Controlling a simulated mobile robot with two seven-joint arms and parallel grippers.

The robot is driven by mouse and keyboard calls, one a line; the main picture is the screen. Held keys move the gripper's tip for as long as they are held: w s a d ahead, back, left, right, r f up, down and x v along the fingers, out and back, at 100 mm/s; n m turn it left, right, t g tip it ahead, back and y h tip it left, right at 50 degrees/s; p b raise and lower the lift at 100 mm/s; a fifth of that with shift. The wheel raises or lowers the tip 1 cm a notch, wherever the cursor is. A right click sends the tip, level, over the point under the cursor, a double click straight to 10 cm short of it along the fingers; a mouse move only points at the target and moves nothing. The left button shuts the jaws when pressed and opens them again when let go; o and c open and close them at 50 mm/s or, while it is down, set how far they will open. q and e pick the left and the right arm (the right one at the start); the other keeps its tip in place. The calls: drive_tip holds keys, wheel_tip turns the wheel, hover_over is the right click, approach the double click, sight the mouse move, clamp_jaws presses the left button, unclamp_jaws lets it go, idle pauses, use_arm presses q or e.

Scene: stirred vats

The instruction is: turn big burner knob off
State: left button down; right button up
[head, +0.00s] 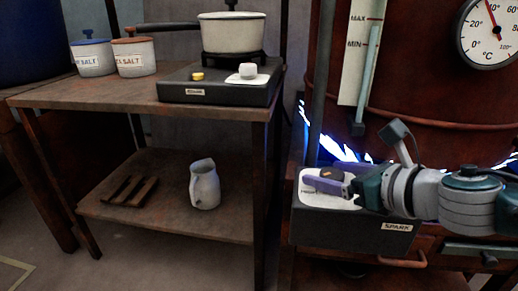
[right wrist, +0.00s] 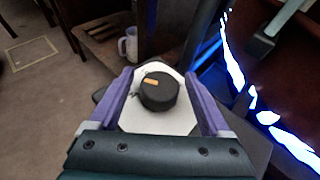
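The big burner knob is a black round knob with an orange mark (right wrist: 158,92), on a white plate (right wrist: 185,121). In the head view the knob (head: 327,173) is partly hidden by my right gripper (head: 322,180); the plate tops a dark box labelled SPARK (head: 352,231). In the right wrist view my right gripper (right wrist: 160,75) is open, with a purple finger on each side of the knob. Gaps show between the fingers and the knob. Blue-white flames (head: 333,149) burn under the large red-brown vat (head: 440,85). My left gripper is not in view.
A wooden table (head: 120,95) at left holds salt jars (head: 93,57) and a small burner (head: 215,85) with a white pot (head: 232,33). A jug (head: 205,184) stands on its lower shelf. A grey upright pipe (head: 319,80) rises beside the SPARK box.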

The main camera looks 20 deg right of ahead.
clamp_jaws()
idle(0.4)
drive_tip(key=shift+a+r+m+h+p, duration=0.15)
drive_tip(key=shift+m+h+p, duration=1.1)
drive_tip(key=shift+m+h, duration=0.35)
drive_tip(key=m+h+p, duration=0.1)
drive_tip(key=m+h, duration=0.1)
drive_tip(key=h, duration=0.1)
drive_tip(key=shift+g, duration=0.3)
drive_tip(key=m+g+h, duration=0.1)
drive_tip(key=m+h, duration=0.2)
drive_tip(key=shift+f, duration=0.2)
drive_tip(key=m+g+h+b, duration=0.2)
drive_tip(key=shift+w+f+m+h, duration=0.1)
drive_tip(key=shift+m+h, duration=0.2)
drive_tip(key=shift+m, duration=0.1)
drive_tip(key=m+g+h+b, duration=0.2)
drive_tip(key=m+g+b, duration=0.2)
drive_tip(key=b, duration=0.4)
drive_tip(key=m+g+h+b, duration=0.1)
drive_tip(key=m+g+b, duration=0.2)
drive_tip(key=b, duration=0.5)
drive_tip(key=shift+f+m+g+h+b, duration=0.1)
drive_tip(key=shift+m+g+h+b, duration=0.3)
drive_tip(key=shift+g, duration=0.3)
drive_tip(key=shift+r+m+g+b, duration=0.2)
drive_tip(key=shift+m+g+b, duration=0.25)
drive_tip(key=shift+b, duration=0.95)
